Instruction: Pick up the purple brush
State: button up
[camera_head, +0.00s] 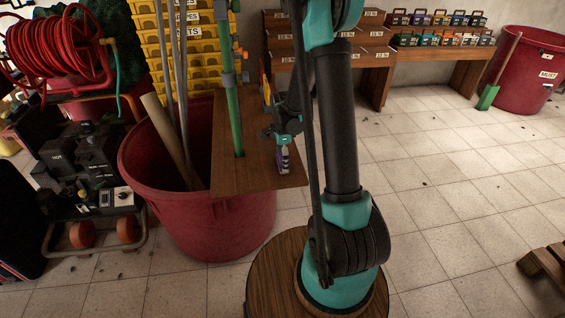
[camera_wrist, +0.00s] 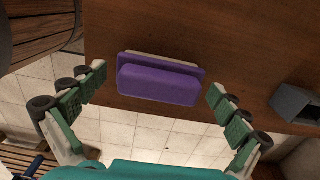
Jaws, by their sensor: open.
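The purple brush (camera_wrist: 158,84) lies on a brown wooden board (camera_wrist: 210,45) near its edge, with a pale strip along its far side. In the wrist view my gripper (camera_wrist: 157,81) is open, with one green-padded finger on each side of the brush. The fingers appear apart from the brush, and I cannot tell the height gap exactly.
A grey block (camera_wrist: 297,104) sits on the board to the right. A large red tub (camera_head: 215,225) with long poles stands under and left of the board. A green pole (camera_head: 233,110) rises at the board. Tiled floor (camera_head: 450,190) at right is open.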

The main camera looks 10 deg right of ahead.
jog(key=shift+c, duration=0.2)
jog(key=c, duration=1)
jog(key=shift+r, duration=0.15)
notch_tip(320, 180, up, 20)
jog(key=shift+f, duration=0.1)
